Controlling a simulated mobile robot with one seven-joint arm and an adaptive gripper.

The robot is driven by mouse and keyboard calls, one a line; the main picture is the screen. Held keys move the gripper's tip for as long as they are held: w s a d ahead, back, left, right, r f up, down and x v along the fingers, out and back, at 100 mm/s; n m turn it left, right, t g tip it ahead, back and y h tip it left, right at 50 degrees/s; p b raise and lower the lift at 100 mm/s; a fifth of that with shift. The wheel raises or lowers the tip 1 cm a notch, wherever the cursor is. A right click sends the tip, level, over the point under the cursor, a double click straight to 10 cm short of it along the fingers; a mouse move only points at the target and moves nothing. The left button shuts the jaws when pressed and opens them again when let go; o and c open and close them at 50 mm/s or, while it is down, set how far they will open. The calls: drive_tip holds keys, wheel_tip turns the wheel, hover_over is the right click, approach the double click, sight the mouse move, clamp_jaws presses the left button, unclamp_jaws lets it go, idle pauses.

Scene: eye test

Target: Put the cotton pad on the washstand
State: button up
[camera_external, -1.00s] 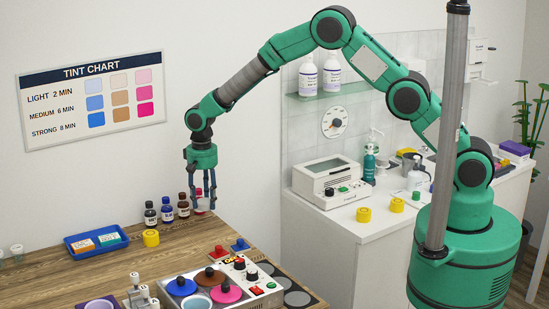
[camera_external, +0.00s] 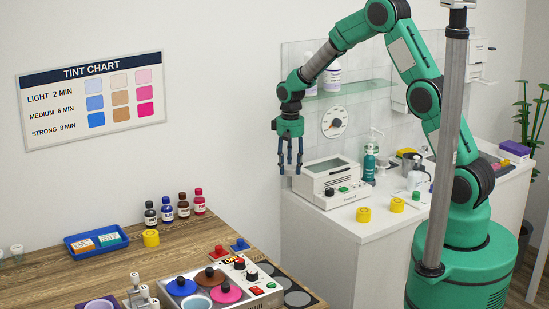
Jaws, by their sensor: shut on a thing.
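My gripper (camera_external: 291,171) hangs fingers down in the air, just left of the white machine at the left end of the white counter. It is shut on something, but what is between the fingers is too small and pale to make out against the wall. I cannot tell whether it is the cotton pad, and I see no cotton pad elsewhere. The white counter (camera_external: 345,250), which looks like the washstand, stands along the tiled wall at the right. I cannot tell the gripper's depth relative to its edge.
On the counter are the white machine (camera_external: 331,183), two yellow tubs (camera_external: 363,215) and a teal pump bottle (camera_external: 370,163). A glass shelf (camera_external: 350,93) is above. Several small bottles (camera_external: 183,209) and a blue tray (camera_external: 95,243) stand on the wooden table (camera_external: 55,290). The counter's front left top is clear.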

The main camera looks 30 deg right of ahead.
drive_tip(key=s+d+b, duration=0.2)
drive_tip(key=s+d, duration=0.2)
drive_tip(key=d, duration=1)
drive_tip(key=shift+d, duration=0.15)
drive_tip(key=shift+f, duration=0.15)
idle(1.1)
drive_tip(key=w+a+p, duration=0.1)
drive_tip(key=a, duration=0.4)
drive_tip(key=w+a+p, duration=0.1)
drive_tip(key=a, duration=0.5)
drive_tip(key=w+a+p, duration=0.1)
drive_tip(key=w+a, duration=0.1)
drive_tip(key=a, duration=0.3)
drive_tip(key=shift+w+a+r, duration=0.1)
drive_tip(key=shift+a+r, duration=0.15)
drive_tip(key=s+a+f+m+p, duration=0.1)
drive_tip(key=s+a+p, duration=0.2)
drive_tip(key=a, duration=1.5)
drive_tip(key=s+a+p, duration=0.2)
drive_tip(key=a, duration=1.5)
drive_tip(key=s+a+p, duration=0.1)
drive_tip(key=s+a, duration=0.3)
drive_tip(key=a, duration=0.3)
drive_tip(key=s+a+f+p, duration=0.1)
drive_tip(key=s+a, duration=0.4)
drive_tip(key=a, duration=0.3)
drive_tip(key=shift+a+f+m, duration=0.25)
drive_tip(key=shift+m, duration=0.15)
drive_tip(key=shift+s+f+p, duration=0.1)
drive_tip(key=shift+p, duration=0.2)
